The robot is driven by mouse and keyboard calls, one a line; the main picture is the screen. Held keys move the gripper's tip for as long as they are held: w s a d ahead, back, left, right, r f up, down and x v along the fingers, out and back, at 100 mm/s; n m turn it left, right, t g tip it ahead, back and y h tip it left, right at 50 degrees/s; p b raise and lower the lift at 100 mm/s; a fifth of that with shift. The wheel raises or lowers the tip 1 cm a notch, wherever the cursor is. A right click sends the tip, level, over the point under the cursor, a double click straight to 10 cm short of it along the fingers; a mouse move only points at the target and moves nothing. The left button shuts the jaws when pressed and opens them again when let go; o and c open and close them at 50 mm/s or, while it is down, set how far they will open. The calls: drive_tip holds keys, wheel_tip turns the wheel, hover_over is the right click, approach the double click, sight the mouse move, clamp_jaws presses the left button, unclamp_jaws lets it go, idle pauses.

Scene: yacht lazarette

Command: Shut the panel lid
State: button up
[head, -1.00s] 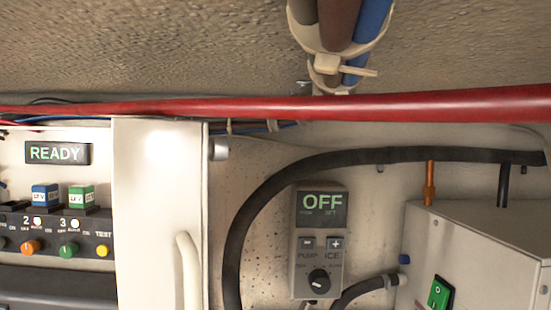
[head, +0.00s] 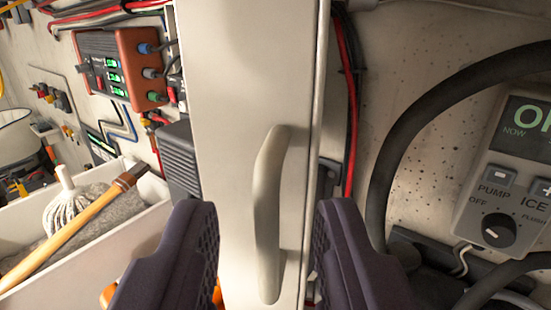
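The panel lid (head: 225,90) is a cream-white door standing swung open, seen as a tall upright slab in the middle of the view. A pale curved handle (head: 268,215) runs vertically on its face near the right edge. My gripper (head: 268,235) is open, with one dark ridged finger to the left of the handle and the other to the right, past the lid's edge. I cannot tell whether either finger touches the lid. The panel's front with its READY display is out of view.
At right are a grey controller (head: 510,185) with a knob and a thick black hose (head: 400,150). Red and black cables run behind the lid.

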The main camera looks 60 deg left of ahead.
drive_tip(key=shift+w+a, duration=0.35)
drive_tip(key=shift+a, duration=0.2)
drive_tip(key=shift+c, duration=0.2)
clamp_jaws()
idle(0.9)
